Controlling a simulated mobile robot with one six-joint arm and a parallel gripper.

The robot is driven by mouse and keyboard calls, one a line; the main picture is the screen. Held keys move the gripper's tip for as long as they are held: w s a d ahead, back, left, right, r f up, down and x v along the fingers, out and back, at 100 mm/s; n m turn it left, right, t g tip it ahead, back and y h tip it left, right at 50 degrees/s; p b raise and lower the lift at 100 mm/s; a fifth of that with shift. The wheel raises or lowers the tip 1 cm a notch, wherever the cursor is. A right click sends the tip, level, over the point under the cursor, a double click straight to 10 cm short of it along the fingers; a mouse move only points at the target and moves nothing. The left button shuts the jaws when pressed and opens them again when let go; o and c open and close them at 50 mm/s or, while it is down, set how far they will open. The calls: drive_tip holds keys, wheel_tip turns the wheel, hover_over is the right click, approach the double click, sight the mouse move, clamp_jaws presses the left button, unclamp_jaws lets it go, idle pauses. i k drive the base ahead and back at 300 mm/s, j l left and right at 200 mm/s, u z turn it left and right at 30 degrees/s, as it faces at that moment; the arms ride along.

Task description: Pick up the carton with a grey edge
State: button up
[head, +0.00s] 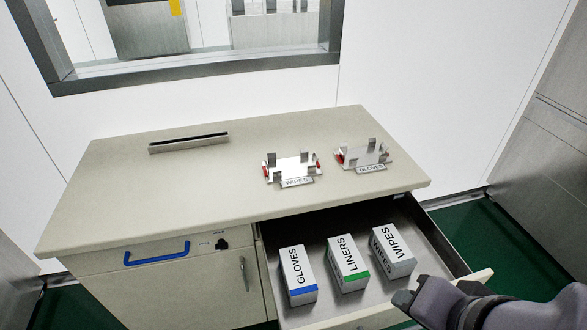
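The carton with a grey edge (393,252) is white, labelled WIPES, and lies in the open drawer (325,227), rightmost of three cartons. My gripper (405,301) is at the lower right, just in front of the grey-edged carton in the picture, near the drawer front. It looks apart from the carton, and I see nothing held in it. Its fingers are too small and dark to tell whether they are open or shut.
A green-edged LINERS carton (348,264) and a blue-edged GLOVES carton (297,275) lie left of it. On the countertop (190,185) stand a WIPES holder (291,168), a GLOVES holder (362,155) and a slotted metal bar (188,143). The drawer walls surround the cartons.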

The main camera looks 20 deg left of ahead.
sight(394, 256)
drive_tip(key=i+l+u, duration=0.25)
drive_tip(key=l, duration=0.35)
drive_tip(key=i+l+u, duration=0.1)
drive_tip(key=i+l, duration=0.15)
drive_tip(key=i+l+u, duration=0.1)
drive_tip(key=l, duration=0.3)
